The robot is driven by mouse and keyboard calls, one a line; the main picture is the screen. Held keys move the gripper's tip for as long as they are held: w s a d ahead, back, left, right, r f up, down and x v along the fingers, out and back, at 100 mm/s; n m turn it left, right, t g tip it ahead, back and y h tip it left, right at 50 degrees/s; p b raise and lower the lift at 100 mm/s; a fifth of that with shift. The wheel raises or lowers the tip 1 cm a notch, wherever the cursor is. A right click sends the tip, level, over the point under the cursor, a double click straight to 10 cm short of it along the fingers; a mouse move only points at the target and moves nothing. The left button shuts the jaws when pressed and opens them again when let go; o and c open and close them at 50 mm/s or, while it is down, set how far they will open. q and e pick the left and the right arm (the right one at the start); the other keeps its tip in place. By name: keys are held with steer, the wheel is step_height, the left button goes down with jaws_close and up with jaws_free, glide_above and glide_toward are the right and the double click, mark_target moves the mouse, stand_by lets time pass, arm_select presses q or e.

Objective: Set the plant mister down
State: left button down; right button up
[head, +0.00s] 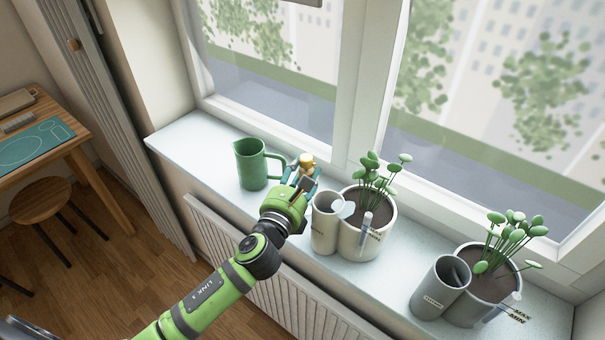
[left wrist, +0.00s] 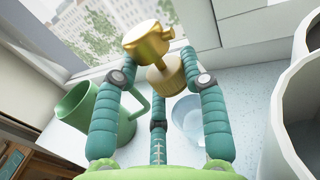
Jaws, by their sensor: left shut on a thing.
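The plant mister shows its brass head (head: 306,160) just beyond my left gripper (head: 303,180), above the windowsill. Clear glass (left wrist: 188,115) shows below the collar, partly behind the right finger. I cannot tell whether the mister's base touches the sill. My right gripper is not in view.
A green jug (head: 250,165) stands left of the gripper, its handle close to the fingers. Another cup (head: 440,288) and plant (head: 487,285) stand farther right. The windowsill (head: 190,135) is bare at its left end.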

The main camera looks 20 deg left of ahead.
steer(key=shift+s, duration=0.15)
arm_select(q)
steer(key=shift+f, duration=0.15)
steer(key=c, duration=1)
jaws_free()
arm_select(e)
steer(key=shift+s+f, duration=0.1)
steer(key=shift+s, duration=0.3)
arm_select(q)
steer(key=shift+r, duration=0.2)
steer(key=shift+s+f, duration=0.1)
steer(key=shift+s, duration=0.25)
steer(key=shift+s+a+b, duration=0.2)
steer(key=shift+s+b, duration=0.4)
steer(key=shift+s, duration=2.25)
steer(key=shift+s+a+b, duration=0.15)
steer(key=shift+s+b, duration=0.45)
steer(key=shift+s, duration=2.25)
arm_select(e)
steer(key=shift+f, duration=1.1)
